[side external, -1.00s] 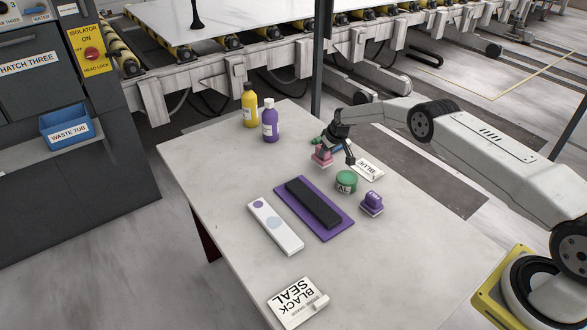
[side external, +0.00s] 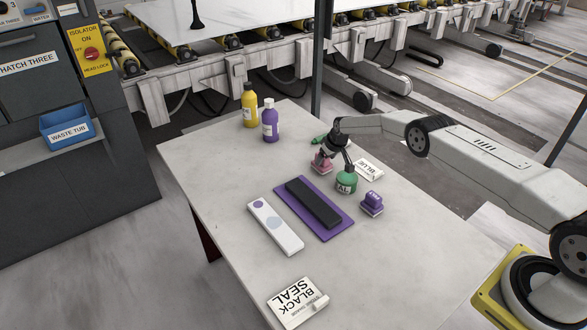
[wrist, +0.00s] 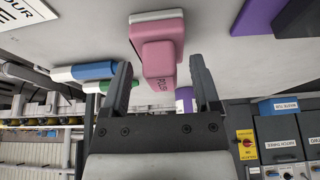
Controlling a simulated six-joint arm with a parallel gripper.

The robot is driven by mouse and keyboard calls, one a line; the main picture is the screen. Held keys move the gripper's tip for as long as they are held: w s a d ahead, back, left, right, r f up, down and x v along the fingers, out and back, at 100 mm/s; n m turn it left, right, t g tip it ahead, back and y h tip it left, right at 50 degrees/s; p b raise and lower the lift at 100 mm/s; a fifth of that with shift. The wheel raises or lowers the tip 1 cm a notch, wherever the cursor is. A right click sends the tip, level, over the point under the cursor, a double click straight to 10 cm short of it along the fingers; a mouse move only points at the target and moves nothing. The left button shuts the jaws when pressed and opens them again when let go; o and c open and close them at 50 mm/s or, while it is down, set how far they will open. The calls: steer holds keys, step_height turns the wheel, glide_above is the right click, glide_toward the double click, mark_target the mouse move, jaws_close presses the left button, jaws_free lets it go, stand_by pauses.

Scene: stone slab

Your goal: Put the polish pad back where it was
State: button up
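My gripper (side external: 338,160) is over the pad from above. In the wrist view its two fingers (wrist: 158,82) are apart, one on each side of the handle's end, with a gap showing on both sides. I cannot tell how far the fingers reach down along the handle.
A purple pad (side external: 372,203) and a card lettered BLUE (side external: 369,169) are close by. A purple mat (side external: 335,233) bears a black block (side external: 313,204). A white strip (side external: 290,243) with round spots is beside it. Yellow (side external: 249,105) and purple (side external: 270,120) bottles stand at the back.

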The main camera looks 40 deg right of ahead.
steer(key=shift+r, duration=0.25)
steer(key=shift+s+r, duration=0.15)
steer(key=shift+r, duration=0.35)
steer(key=v, duration=1)
steer(key=shift+s+r, duration=0.3)
stand_by(0.8)
steer(key=s+a+r, duration=0.9)
steer(key=s+r, duration=0.1)
steer(key=s, duration=0.4)
steer(key=s+a+r+g, duration=0.1)
steer(key=s+a, duration=0.1)
steer(key=s, duration=0.8)
steer(key=s+a+r, duration=0.1)
steer(key=s+a, duration=0.2)
steer(key=s, duration=0.7)
steer(key=shift+a+r+g, duration=0.25)
steer(key=shift+g, duration=0.15)
